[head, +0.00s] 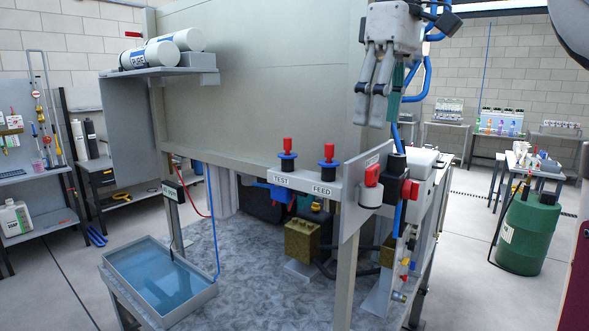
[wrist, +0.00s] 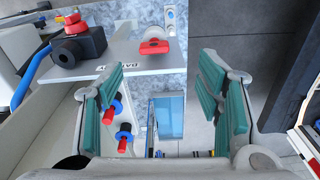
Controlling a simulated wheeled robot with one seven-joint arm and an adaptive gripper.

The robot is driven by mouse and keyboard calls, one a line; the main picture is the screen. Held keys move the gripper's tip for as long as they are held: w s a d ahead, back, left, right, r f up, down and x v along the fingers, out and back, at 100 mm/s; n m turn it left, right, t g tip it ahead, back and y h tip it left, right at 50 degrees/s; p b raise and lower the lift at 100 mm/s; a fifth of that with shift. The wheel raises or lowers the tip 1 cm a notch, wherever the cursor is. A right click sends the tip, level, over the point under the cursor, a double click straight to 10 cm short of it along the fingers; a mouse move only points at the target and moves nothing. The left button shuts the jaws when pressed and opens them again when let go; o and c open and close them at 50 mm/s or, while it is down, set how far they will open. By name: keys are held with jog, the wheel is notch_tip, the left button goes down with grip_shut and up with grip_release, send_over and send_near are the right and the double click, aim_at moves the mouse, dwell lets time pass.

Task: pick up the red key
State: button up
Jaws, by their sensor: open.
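A red key-like handle (head: 372,175) sits on a white round mount on an upright plate at the right end of the grey rail. In the wrist view, the red handle (wrist: 155,46) lies flat across its white mount, above the middle of the picture. My gripper (head: 369,112) hangs above that plate, fingers pointing down, apart from the handle. In the wrist view, its green-padded fingers (wrist: 160,85) stand wide apart with nothing between them. A second red knob (head: 410,189) is on a black box just right of the handle.
Two red-topped blue valves (head: 287,148) stand on the rail marked TEST and FEED. A tall grey panel (head: 260,80) rises behind the rail. A blue water tray (head: 160,275) is on the bench at left. Blue hoses run close to the right of my gripper.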

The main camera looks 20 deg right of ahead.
notch_tip(320, 180, up, 3)
jog(key=n, duration=0.1)
jog(key=b, duration=0.2)
send_over(376, 167)
notch_tip(376, 167, down, 7)
jog(key=shift+g, duration=0.3)
jog(key=shift+w+d+f+p, duration=0.1)
jog(key=shift+f+p, duration=0.7)
jog(key=shift+f, duration=2.65)
jog(key=c, duration=0.9)
